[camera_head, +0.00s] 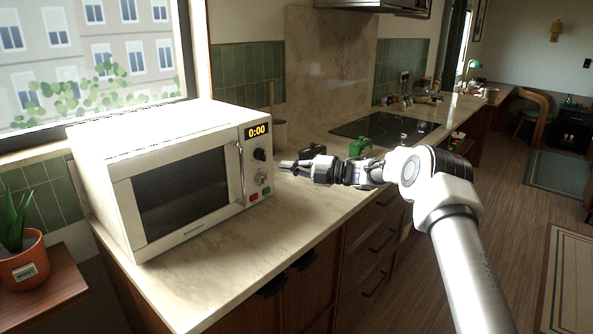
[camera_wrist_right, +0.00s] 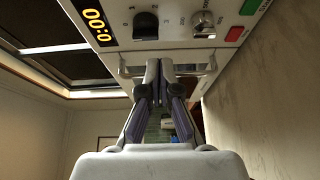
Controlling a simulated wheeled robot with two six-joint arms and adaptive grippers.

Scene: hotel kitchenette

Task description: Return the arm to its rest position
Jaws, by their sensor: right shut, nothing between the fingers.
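My right arm (camera_head: 455,215) reaches in from the lower right in the head view. Its gripper (camera_head: 284,165) points left towards the microwave's control panel and is shut with nothing in it. In the right wrist view the two fingers (camera_wrist_right: 158,66) are together, just below the panel's knobs and near the door handle (camera_wrist_right: 128,66). I cannot tell whether they touch the microwave. The white microwave (camera_head: 112,200) stands on the counter with its door closed, and its display reads 0:00. My left gripper is not in view.
The marble counter (camera_head: 225,270) runs back to a black cooktop (camera_head: 375,128), with dark and green items (camera_head: 360,146) behind my gripper. A potted aloe (camera_head: 20,258) stands at the lower left. The wooden floor (camera_head: 500,220) to the right is open.

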